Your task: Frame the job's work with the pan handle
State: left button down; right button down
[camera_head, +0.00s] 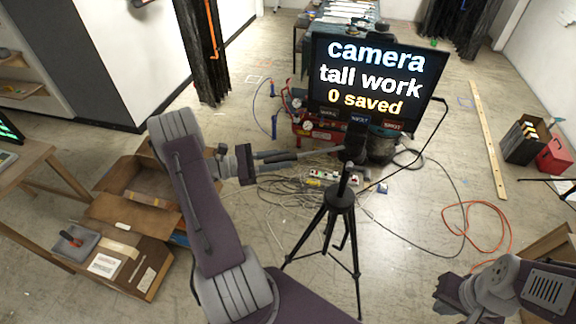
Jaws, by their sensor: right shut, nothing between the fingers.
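A black tripod (341,197) stands in the middle, with a camera head carrying a large screen (372,82) that reads "camera tall work 0 saved". The pan handle (325,152) is a thin dark bar running left from the tripod head. My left gripper (292,156) is at the handle's left end, its fingers pointing right along it. The fingers overlap the handle's end in the picture; I cannot tell whether they grip it. My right gripper (446,298) is at the lower right, shut and empty, well away from the tripod.
A red compressor (315,128) and tangled cables lie behind the tripod. An orange hose (484,228) curls on the floor to the right. Open cardboard boxes (130,205) and a wooden table (22,168) stand at left. A long plank (487,140) lies on clear floor.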

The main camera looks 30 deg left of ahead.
pick_arm(q)
jog(key=shift+s+d+r, duration=0.15)
jog(key=shift+d+r, duration=0.05)
jog(key=shift+d, duration=0.1)
jog(key=shift+w+a+f, duration=0.1)
jog(key=shift+w+a, duration=0.1)
jog(key=shift+a, duration=0.05)
jog(key=c, duration=1.5)
grip_release()
jog(key=o, duration=0.3)
jog(key=shift+d, duration=0.35)
jog(key=b+v, duration=0.3)
jog(key=v, duration=0.6)
jog(key=shift+b, duration=0.3)
pick_arm(e)
jog(key=f, duration=0.3)
jog(key=shift+w+d+f, duration=0.15)
jog(key=shift+d+f, duration=0.1)
jog(key=shift+f, duration=0.05)
